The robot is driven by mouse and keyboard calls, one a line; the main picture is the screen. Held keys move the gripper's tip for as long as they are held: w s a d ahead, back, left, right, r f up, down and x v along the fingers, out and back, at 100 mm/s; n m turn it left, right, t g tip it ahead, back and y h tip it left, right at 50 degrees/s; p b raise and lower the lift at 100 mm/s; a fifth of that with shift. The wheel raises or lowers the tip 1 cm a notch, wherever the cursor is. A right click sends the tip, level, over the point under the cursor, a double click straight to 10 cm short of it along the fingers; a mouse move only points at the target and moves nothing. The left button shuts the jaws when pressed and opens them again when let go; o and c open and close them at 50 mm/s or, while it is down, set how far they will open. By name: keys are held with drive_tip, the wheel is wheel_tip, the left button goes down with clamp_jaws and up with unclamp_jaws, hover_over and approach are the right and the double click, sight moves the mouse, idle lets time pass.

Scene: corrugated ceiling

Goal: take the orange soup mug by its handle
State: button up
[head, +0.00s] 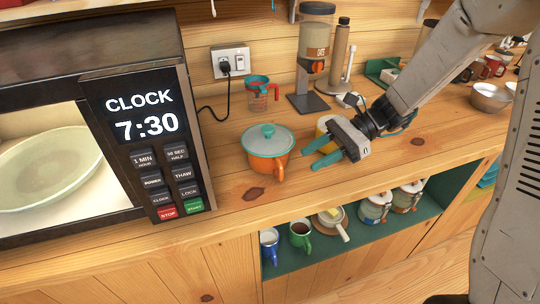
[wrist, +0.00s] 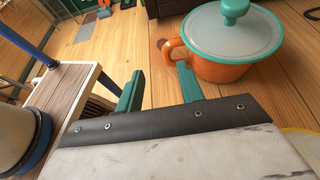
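The orange soup mug (head: 262,160) stands upright on the wooden counter, right of the microwave. It has a pale teal lid with a round knob. In the wrist view the mug (wrist: 222,72) is at the upper right, with its orange handle (wrist: 169,46) pointing left. My gripper (head: 309,158) is just right of the mug in the head view, its teal fingers pointing at the handle side. In the wrist view the fingers of my gripper (wrist: 160,72) are apart with nothing between them. The handle lies just beyond the fingertips, near the right finger.
A microwave (head: 188,120) stands left of the mug. Behind are a measuring cup (head: 262,97) and a grain dispenser (head: 312,60). A yellow cup (head: 324,122) is partly hidden behind my gripper. An open shelf (head: 345,236) below the counter holds several mugs and jars.

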drive_tip(key=shift+w+a+f, duration=0.15)
drive_tip(key=shift+a+f, duration=0.05)
drive_tip(key=shift+f, duration=0.05)
drive_tip(key=x, duration=0.7)
drive_tip(key=shift+w+a+f, duration=0.2)
clamp_jaws()
